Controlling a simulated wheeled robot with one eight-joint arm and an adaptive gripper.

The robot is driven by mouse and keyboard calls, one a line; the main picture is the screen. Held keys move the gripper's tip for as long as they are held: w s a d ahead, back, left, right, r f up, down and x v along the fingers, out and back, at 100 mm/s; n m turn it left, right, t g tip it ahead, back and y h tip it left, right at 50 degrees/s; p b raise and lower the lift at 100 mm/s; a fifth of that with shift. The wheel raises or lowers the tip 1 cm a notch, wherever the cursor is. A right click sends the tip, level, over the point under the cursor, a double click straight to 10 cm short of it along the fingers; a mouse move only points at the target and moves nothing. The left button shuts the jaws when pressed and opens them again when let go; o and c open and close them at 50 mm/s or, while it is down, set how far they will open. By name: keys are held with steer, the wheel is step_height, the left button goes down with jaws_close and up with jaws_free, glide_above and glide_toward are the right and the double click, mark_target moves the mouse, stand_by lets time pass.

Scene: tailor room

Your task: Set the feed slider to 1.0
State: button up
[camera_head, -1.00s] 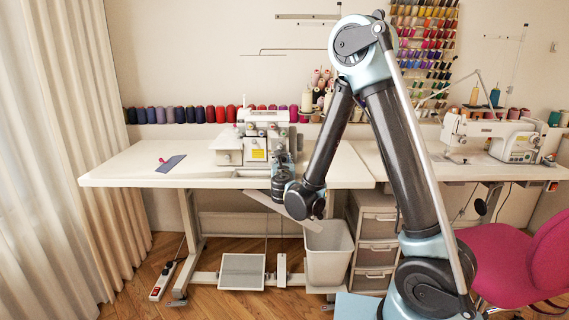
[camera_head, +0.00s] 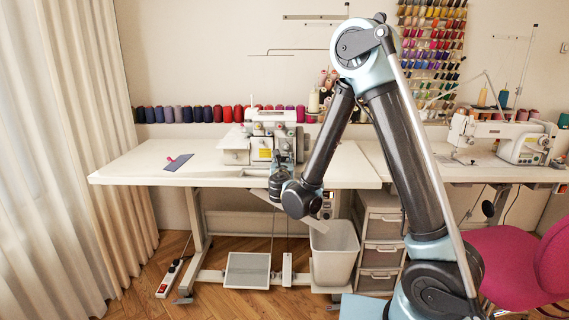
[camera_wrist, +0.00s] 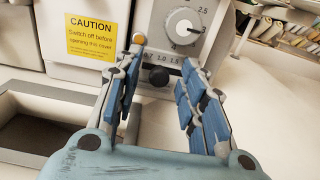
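The white sewing machine (camera_head: 262,148) stands on the left table. In the head view the gripper's tips are hard to make out against the machine.
A yellow caution label (camera_wrist: 90,37) is on the machine's cover, left of the fingers. A dark recess (camera_wrist: 38,135) lies at lower left. A blue sheet (camera_head: 177,162) lies on the left table (camera_head: 125,172). A bin (camera_head: 334,252) stands below my arm.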

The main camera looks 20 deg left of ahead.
steer(key=shift+s, duration=0.15)
steer(key=v, duration=1.1)
steer(key=shift+s, duration=0.3)
steer(key=shift+d+f, duration=0.1)
steer(key=shift+d, duration=0.05)
